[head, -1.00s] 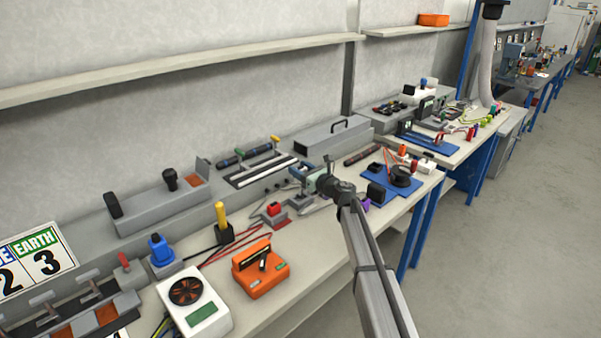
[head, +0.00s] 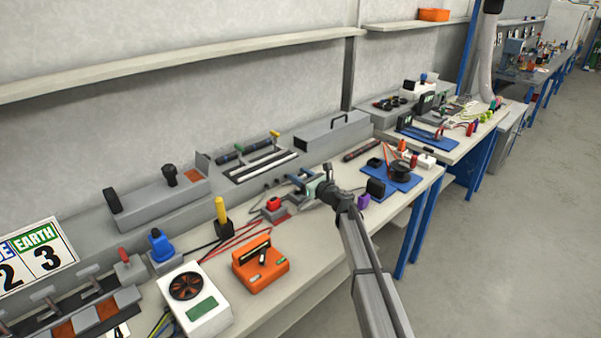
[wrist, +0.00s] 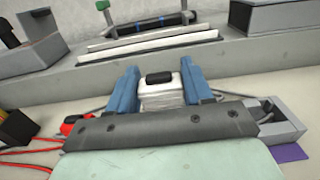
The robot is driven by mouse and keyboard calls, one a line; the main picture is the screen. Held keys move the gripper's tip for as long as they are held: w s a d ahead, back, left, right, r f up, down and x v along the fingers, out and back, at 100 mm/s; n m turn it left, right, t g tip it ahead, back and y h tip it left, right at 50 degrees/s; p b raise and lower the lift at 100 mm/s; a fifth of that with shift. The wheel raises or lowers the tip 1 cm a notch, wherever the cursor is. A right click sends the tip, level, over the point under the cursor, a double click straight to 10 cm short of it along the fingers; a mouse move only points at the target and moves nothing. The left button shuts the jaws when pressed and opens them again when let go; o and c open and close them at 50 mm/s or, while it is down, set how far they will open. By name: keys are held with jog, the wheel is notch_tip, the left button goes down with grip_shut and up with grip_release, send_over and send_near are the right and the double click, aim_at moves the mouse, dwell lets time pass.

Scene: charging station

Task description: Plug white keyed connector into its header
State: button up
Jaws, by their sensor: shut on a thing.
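In the wrist view my gripper (wrist: 160,92) has its two blue fingers closed on either side of a white connector (wrist: 158,99) with a black part on top. Its lower end is hidden behind the grey bracket of my gripper. In the head view my gripper (head: 302,184) is small, over the bench near the long grey housing, and the connector cannot be made out there. I cannot tell which part is the header.
A grey open-topped part (wrist: 286,118) is at the right in the wrist view, with a purple piece (wrist: 289,153) nearby. A red-topped block (head: 273,205) stands left of my gripper. A blue mat (head: 407,182) with a black spool lies to its right. An orange box (head: 268,278) is nearer.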

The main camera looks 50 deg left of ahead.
jog(key=shift+f, duration=0.4)
jog(key=shift+f, duration=1.8)
dwell(1.5)
jog(key=o, duration=1.1)
jog(key=d, duration=1.3)
jog(key=shift+d, duration=0.4)
